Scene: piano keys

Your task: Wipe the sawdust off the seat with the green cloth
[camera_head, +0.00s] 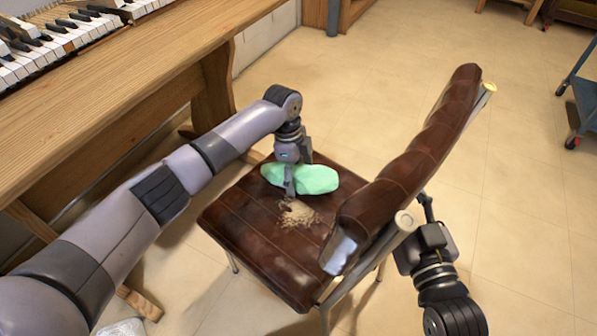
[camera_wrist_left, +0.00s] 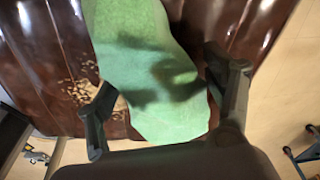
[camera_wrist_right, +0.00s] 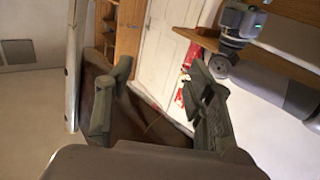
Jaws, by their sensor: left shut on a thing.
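The chair's brown leather seat (camera_head: 250,245) bears a patch of tan sawdust (camera_head: 300,215) near its middle. The green cloth (camera_head: 318,179) lies bunched on the seat, just beyond the sawdust. My left gripper (camera_head: 289,186) points down, shut on the cloth. In the left wrist view, the cloth (camera_wrist_left: 140,50) spans the space between the fingers (camera_wrist_left: 163,105), and sawdust (camera_wrist_left: 82,88) shows to its left. My right gripper (camera_head: 427,207) is outside the chair, right of the backrest. Its fingers (camera_wrist_right: 155,108) are apart in the right wrist view, with no cloth between them.
The tufted backrest (camera_head: 425,150) rises on the seat's right side, on a metal frame. A wooden piano (camera_head: 130,75) with keys stands at the left, close to the seat. A blue cart (camera_head: 585,100) is at the far right. Open floor lies right of the chair.

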